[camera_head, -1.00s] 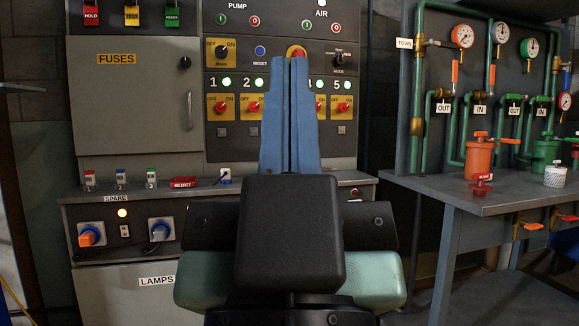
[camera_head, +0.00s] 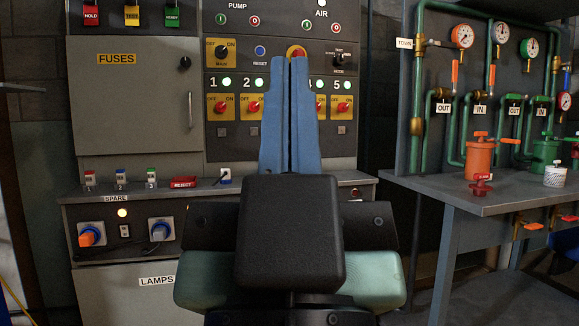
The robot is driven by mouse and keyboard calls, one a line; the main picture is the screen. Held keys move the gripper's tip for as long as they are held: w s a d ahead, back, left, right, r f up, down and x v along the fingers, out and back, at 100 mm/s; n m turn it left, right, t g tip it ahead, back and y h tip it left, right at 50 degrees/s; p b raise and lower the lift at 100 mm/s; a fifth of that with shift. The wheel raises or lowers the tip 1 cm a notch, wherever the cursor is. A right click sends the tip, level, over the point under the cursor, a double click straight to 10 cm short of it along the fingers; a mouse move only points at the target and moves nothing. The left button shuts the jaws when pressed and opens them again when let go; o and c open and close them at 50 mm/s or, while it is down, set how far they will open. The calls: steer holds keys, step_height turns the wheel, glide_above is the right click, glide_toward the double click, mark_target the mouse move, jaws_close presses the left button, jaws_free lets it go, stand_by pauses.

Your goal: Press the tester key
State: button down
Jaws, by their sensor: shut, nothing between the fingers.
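My gripper (camera_head: 290,62) stands upright in the middle of the view, its two blue fingers shut together with nothing between them. The fingertips overlap the upper part of the grey control panel (camera_head: 277,143); I cannot tell their distance from it. I see no key labelled as a tester. The fingers and the dark gripper body hide the middle of the panel and part of the ledge below it. A red round button (camera_head: 297,51) on a yellow base shows partly behind the fingertips.
Numbered red switches (camera_head: 222,106) with green lamps flank the fingers. The grey ledge (camera_head: 105,192) carries several small numbered blocks and a red REJECT piece (camera_head: 184,183). At right, a grey bench (camera_head: 440,188) holds an orange canister (camera_head: 480,160) before green pipes (camera_head: 420,60).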

stand_by(0.6)
step_height(320, 180, up, 47)
steer(key=p, duration=4.7)
steer(key=shift+r, duration=0.15)
steer(key=shift+w, duration=0.1)
